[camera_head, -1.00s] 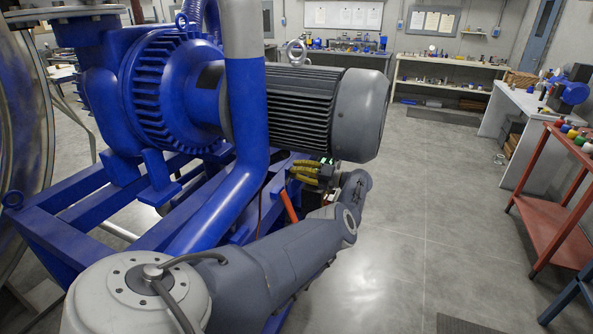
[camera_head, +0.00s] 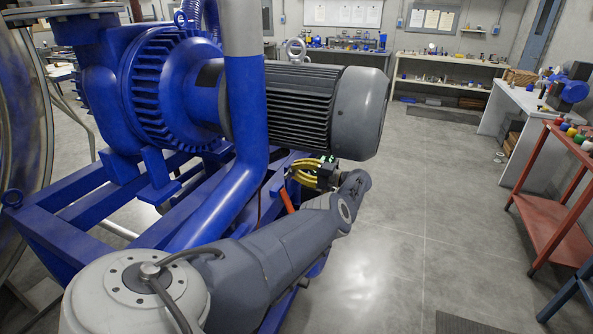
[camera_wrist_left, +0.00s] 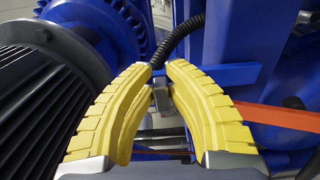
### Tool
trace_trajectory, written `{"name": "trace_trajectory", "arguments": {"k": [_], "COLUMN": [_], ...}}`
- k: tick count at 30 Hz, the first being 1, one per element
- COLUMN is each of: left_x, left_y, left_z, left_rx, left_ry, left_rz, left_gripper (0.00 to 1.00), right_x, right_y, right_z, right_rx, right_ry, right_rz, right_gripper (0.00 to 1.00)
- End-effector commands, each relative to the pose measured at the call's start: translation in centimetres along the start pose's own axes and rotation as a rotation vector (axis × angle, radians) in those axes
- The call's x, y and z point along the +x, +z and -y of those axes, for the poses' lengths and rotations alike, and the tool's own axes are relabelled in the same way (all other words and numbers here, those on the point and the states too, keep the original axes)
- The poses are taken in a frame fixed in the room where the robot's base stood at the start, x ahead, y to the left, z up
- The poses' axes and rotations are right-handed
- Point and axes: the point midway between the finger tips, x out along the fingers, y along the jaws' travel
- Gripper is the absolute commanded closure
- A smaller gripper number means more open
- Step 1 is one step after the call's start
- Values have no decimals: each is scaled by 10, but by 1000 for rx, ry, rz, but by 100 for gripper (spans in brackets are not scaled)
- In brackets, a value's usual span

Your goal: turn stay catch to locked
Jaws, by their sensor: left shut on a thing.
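My left gripper shows small in the head view (camera_head: 310,171), below the grey motor, and large in the left wrist view (camera_wrist_left: 162,72). Its two yellow ridged fingers curve towards each other and are shut on a small grey metal part (camera_wrist_left: 162,99), which looks like the stay catch. Much of this part is hidden between the fingers, so its angle is hard to tell. A flat orange-red bar (camera_wrist_left: 283,117) runs to the right, behind the right-hand finger. It also shows in the head view (camera_head: 287,200). My right gripper is not in view.
The grey finned motor (camera_head: 310,103), blue pump housing (camera_head: 158,88) and blue frame (camera_head: 62,238) crowd the gripper. A black corrugated hose (camera_wrist_left: 180,40) passes just beyond the fingertips. A red table (camera_head: 548,205) stands at the right. Grey floor between is clear.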

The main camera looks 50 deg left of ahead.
Motion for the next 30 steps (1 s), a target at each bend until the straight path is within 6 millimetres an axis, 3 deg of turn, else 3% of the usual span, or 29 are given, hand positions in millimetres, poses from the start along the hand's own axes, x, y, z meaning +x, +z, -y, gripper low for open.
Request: {"name": "trace_trajectory", "arguments": {"k": [10, 11, 17, 30], "left_x": [1, 1, 1, 0], "left_y": [0, 0, 0, 1], "left_z": [0, 0, 0, -5], "left_rx": [1, 1, 1, 0], "left_ry": [1, 1, 1, 1], "left_rz": [-1, -1, 0, 0], "left_gripper": [100, 85, 62, 62], "right_x": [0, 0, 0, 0], "right_y": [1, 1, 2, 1], "right_z": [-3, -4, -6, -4], "right_rx": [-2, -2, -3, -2], "right_ry": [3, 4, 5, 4], "right_rz": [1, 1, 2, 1], "right_gripper": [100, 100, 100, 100]}}
